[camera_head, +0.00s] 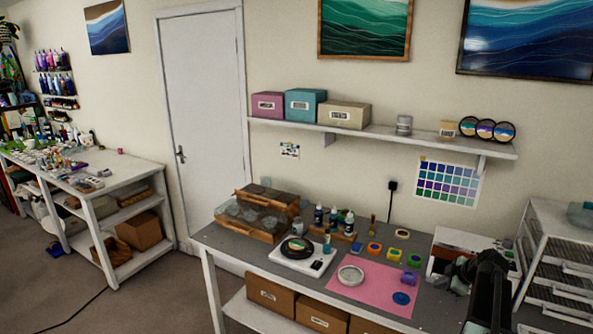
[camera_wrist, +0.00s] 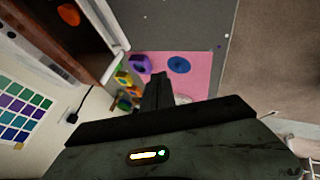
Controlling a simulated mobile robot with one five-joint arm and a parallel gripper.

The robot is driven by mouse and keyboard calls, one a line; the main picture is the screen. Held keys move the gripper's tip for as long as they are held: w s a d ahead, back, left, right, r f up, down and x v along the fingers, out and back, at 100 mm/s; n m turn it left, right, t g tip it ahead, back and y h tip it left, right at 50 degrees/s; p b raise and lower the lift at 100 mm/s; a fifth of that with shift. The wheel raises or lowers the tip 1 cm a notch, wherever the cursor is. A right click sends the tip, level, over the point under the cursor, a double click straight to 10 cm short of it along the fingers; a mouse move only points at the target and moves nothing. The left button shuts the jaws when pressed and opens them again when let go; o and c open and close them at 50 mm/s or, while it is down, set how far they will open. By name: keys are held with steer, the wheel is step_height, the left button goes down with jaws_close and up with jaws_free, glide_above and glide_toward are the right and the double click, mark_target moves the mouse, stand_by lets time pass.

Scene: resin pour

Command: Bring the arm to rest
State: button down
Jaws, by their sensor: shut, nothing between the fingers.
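My gripper shows in the wrist view (camera_wrist: 158,92) with its dark fingers together and nothing between them. In the head view my dark arm is at the lower right, in front of the right end of the grey worktable (camera_head: 220,238); the fingertips are hard to make out there. In the wrist view the fingers overlap the pink mat (camera_wrist: 200,65) in the picture, apparently above it. A blue disc (camera_wrist: 179,64) lies on the mat beyond them.
On the table are a white scale (camera_head: 288,258) with a dark round item, a pale round dish (camera_head: 350,275), several colourful small pieces, bottles and wooden cases (camera_head: 255,215). A white drawer rack (camera_head: 555,260) stands right of my arm. A shelf (camera_head: 380,137) hangs above.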

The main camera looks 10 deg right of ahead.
steer(key=w+a+f+n+g+y+b, duration=0.1)
steer(key=w+a+f+n+g, duration=0.15)
steer(key=a, duration=1.55)
steer(key=w+a+f+n+g+y, duration=0.1)
steer(key=w+a, duration=0.2)
steer(key=a, duration=1.5)
steer(key=s+a+f+m+g, duration=0.2)
steer(key=s+a, duration=0.4)
steer(key=a, duration=0.5)
steer(key=s+d+f+m+g+h, duration=0.1)
steer(key=s+m+g+h, duration=0.1)
steer(key=s+m, duration=0.6)
steer(key=m+h, duration=0.1)
steer(key=m, duration=0.3)
steer(key=shift+s+d+b, duration=0.2)
steer(key=shift+d+b, duration=0.1)
